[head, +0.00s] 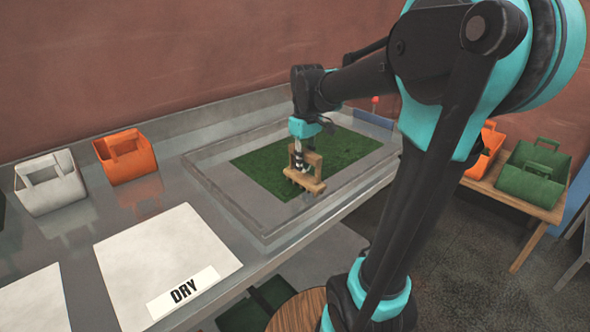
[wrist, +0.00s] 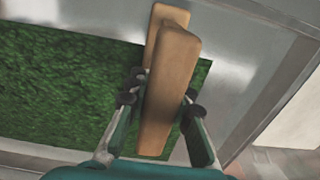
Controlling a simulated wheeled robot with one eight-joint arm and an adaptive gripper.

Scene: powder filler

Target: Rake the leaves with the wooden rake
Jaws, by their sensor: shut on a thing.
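My gripper (head: 301,165) is shut on the wooden rake (head: 306,181), a light brown wooden piece with a crossbar. The rake is over the near edge of a green leafy patch (head: 270,168) that lies in a shallow clear-walled tray (head: 221,190). In the wrist view the rake (wrist: 168,95) runs between both fingers (wrist: 157,103), and the green patch (wrist: 60,95) spreads to its left. I cannot tell whether the rake touches the tray floor. Its underside is hidden, and no single leaves can be told apart in the green.
A white sheet (head: 165,255) with a DRY label (head: 184,291) lies left of the tray. A white bin (head: 50,184) and an orange bin (head: 126,157) stand at the back left. A green bin (head: 533,175) sits on a wooden table at right. The tray's raised walls surround the patch.

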